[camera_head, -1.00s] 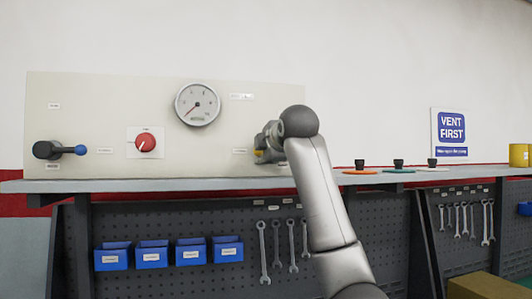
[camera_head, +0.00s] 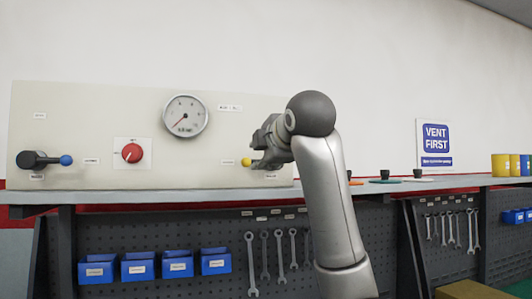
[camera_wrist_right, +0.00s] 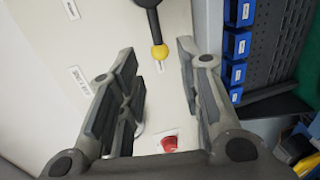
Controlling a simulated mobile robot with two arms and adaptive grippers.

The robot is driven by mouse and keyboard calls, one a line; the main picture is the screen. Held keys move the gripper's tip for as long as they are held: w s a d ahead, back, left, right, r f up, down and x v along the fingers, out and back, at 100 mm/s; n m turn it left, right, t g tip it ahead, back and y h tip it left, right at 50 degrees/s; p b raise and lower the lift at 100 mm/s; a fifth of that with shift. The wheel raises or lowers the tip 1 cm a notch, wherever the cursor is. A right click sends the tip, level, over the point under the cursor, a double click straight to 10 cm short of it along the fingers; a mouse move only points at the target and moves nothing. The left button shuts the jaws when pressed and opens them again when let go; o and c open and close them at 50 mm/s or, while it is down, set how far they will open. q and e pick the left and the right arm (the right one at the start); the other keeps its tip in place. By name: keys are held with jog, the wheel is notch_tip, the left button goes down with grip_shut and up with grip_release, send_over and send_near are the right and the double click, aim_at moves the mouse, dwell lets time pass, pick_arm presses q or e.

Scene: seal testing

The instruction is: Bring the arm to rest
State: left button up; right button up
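My right gripper (camera_head: 258,150) is in front of the right part of the pale test panel (camera_head: 80,120). It is open and empty. A lever with a yellow knob (camera_head: 246,162) shows just left of its fingertips in the head view, clear of them. In the right wrist view the dark lever's yellow tip (camera_wrist_right: 159,52) lies beyond the spread fingers, and nothing is held between the pads. My arm and gripper hide the lever's base in the head view. My left gripper is not in view.
The panel also bears a gauge (camera_head: 185,116), a red knob (camera_head: 132,153) and a blue-tipped lever (camera_head: 66,160). It stands on a grey bench (camera_head: 110,196) with blue bins (camera_head: 178,264) and wrenches (camera_head: 251,262) below. Yellow and blue containers (camera_head: 502,165) stand far right.

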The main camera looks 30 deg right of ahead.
jog(key=shift+v, duration=0.9)
jog(key=shift+f, duration=0.1)
